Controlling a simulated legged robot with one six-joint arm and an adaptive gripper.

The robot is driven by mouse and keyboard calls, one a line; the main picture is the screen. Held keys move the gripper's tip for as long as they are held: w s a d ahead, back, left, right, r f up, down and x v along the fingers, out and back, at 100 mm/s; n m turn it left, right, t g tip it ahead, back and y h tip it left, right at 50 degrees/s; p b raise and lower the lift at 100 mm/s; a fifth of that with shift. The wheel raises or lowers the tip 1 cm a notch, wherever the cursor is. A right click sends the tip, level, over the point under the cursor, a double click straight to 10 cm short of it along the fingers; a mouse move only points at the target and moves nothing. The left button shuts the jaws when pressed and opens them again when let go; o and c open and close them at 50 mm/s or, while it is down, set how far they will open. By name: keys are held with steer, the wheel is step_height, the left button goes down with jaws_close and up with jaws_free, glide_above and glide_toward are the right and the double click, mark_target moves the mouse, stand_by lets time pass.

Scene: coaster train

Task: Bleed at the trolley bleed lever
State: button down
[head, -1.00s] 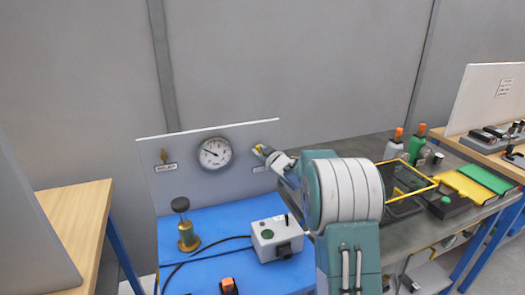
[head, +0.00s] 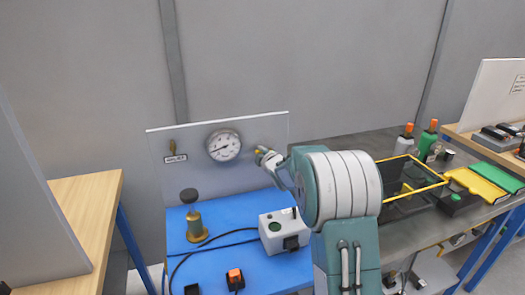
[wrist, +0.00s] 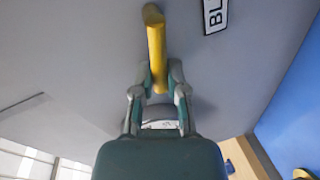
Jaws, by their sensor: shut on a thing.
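The yellow bleed lever (wrist: 156,42) stands out from the grey panel in the wrist view. My gripper (wrist: 159,78) is shut on its lower part, with one finger on each side. In the head view my gripper (head: 262,156) is at the right end of the upright panel (head: 190,142); the lever there is small and mostly hidden by the gripper. A label reading "BL" (wrist: 215,14), cut off by the frame, is beside the lever. A round dial gauge (head: 223,145) is on the panel left of my gripper, its needle pointing lower left.
A blue bench top (head: 240,235) lies below the panel, with a brass plunger-like part (head: 195,224), a grey control box (head: 284,231) and black cables. A small brass valve (head: 172,147) is at the panel's left. A grey bench with bottles (head: 428,140) is at right.

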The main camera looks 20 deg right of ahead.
steer(key=shift+a+f+n+h, duration=0.25)
steer(key=shift+f+n, duration=0.45)
steer(key=shift+n, duration=0.5)
steer(key=shift+f, duration=0.1)
steer(key=c, duration=0.7)
jaws_free()
steer(key=shift+o, duration=0.2)
steer(key=s+r, duration=0.2)
steer(key=s, duration=0.9)
steer(key=shift+s+r, duration=0.2)
steer(key=shift+s, duration=0.1)
steer(key=shift+a, duration=0.1)
